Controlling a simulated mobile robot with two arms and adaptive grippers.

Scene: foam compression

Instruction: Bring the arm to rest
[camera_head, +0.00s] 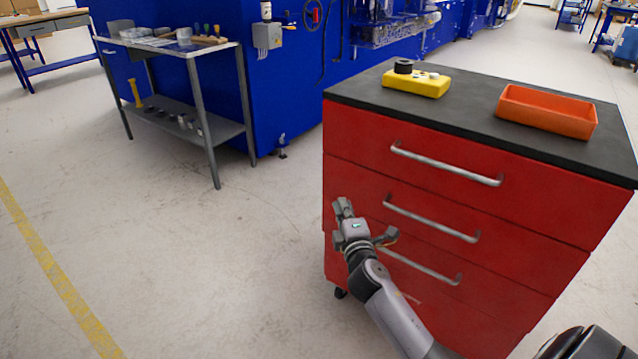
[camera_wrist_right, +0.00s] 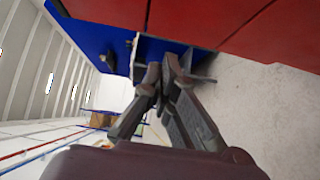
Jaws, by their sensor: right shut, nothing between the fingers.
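My right gripper (camera_head: 343,207) is in front of the left part of the red drawer cabinet (camera_head: 365,130) in the head view, below the top's level. Its fingers are shut with nothing between them. In the right wrist view the fingers (camera_wrist_right: 163,78) come together in the middle, and red drawer fronts (camera_wrist_right: 270,30) show at the top. My right arm comes up from the lower right. It partly covers the lower drawers in the head view. My left gripper is in neither view.
The cabinet's dark top (camera_head: 470,107) bears a yellow block (camera_head: 417,85), a black round piece (camera_head: 403,66) and an orange tray (camera_head: 545,113). The drawer handles (camera_head: 445,164) stick out. A grey table (camera_head: 170,50) stands by a blue machine at the back left. The floor left of the cabinet is clear.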

